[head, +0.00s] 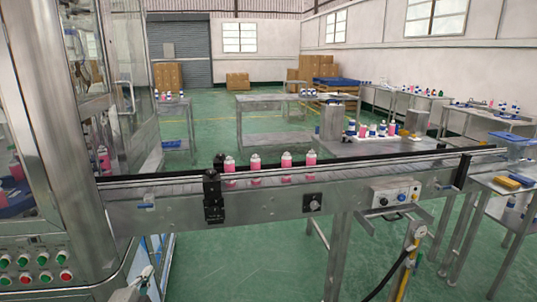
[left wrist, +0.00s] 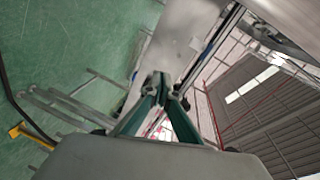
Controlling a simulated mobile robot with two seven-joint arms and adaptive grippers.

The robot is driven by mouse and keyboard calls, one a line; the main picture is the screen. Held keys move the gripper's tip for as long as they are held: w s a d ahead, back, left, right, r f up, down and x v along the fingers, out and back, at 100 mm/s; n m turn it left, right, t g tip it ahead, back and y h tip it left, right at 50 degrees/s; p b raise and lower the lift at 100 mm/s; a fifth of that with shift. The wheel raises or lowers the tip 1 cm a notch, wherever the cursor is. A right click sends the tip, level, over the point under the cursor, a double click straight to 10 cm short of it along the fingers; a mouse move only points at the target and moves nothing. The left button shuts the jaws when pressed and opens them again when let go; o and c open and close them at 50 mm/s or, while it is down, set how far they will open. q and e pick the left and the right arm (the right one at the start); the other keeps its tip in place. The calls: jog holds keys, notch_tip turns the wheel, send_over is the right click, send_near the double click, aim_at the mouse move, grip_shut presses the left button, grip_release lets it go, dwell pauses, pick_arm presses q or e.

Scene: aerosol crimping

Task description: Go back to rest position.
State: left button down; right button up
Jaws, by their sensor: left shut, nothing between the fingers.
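My left gripper (head: 146,272) shows only in part at the bottom left of the head view, low in front of the steel machine. In the left wrist view its two green-edged fingers (left wrist: 161,80) come together at the tips. It is shut and empty. A steel surface lies behind the fingertips in that view; I cannot tell whether they touch it. My right gripper is in neither view. Several pink bottles with whitish tops (head: 286,167) stand upright on the conveyor (head: 265,203), well away from my left gripper.
The steel machine (head: 50,110), with a button panel (head: 40,268), fills the left side close to my left gripper. A control box (head: 395,193) hangs on the conveyor's front. Steel tables (head: 275,101) stand behind.

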pick_arm(q)
jog(key=s+d+f+n+g+h, duration=0.1)
jog(key=s+d+f+n, duration=0.2)
jog(key=s+d+f, duration=0.3)
jog(key=s+d+f+n+g+h, duration=0.2)
jog(key=s+d+f, duration=0.3)
jog(key=s, duration=0.9)
jog(key=s+d+f+n+g+h, duration=0.2)
jog(key=s+d+f+n, duration=0.2)
jog(key=s, duration=0.6)
notch_tip(320, 180, down, 3)
jog(key=d, duration=0.3)
jog(key=shift+r, duration=0.15)
jog(key=shift+a, duration=0.1)
